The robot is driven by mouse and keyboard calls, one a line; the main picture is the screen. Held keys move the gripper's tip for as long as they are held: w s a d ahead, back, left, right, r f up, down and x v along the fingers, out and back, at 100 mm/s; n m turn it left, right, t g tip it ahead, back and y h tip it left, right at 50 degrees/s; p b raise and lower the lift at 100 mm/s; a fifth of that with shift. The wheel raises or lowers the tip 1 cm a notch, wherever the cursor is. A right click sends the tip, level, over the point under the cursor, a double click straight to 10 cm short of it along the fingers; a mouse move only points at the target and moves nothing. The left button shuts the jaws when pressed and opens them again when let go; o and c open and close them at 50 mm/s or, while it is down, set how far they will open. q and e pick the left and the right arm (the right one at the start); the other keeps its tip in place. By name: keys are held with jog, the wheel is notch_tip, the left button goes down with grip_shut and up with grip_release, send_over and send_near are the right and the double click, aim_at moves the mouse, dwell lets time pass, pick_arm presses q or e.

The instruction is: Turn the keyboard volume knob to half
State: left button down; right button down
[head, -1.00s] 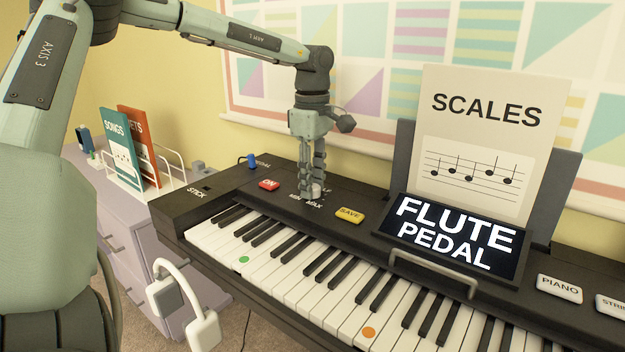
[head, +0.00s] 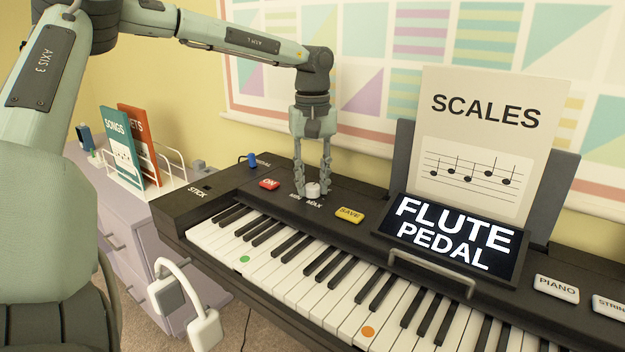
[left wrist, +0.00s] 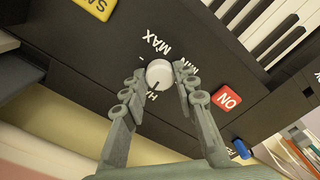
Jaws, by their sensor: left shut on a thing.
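The volume knob (head: 313,191), a small pale round cap, sits on the black keyboard (head: 225,203) between the red ON and yellow SAVE buttons, behind the MIN and MAX lettering. My left gripper (head: 312,188) points straight down with its fingers on either side of it, shut on the knob. The left wrist view shows the knob (left wrist: 159,73) between the fingertips (left wrist: 160,71). A short dark line on the knob points toward partly covered lettering that begins "HA". My right gripper is out of view.
The red ON button (head: 269,184) and yellow SAVE button (head: 349,215) lie close on either side. A blue-topped lever (head: 252,160) stands further left. The lit FLUTE PEDAL screen (head: 455,236) and SCALES sheet (head: 487,130) rise to the right.

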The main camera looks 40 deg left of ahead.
aim_at(312, 185)
pick_arm(q)
jog(key=shift+m, duration=0.5)
jog(key=c, duration=1.2)
grip_release()
notch_tip(312, 185, up, 12)
jog(key=shift+r, duration=0.1)
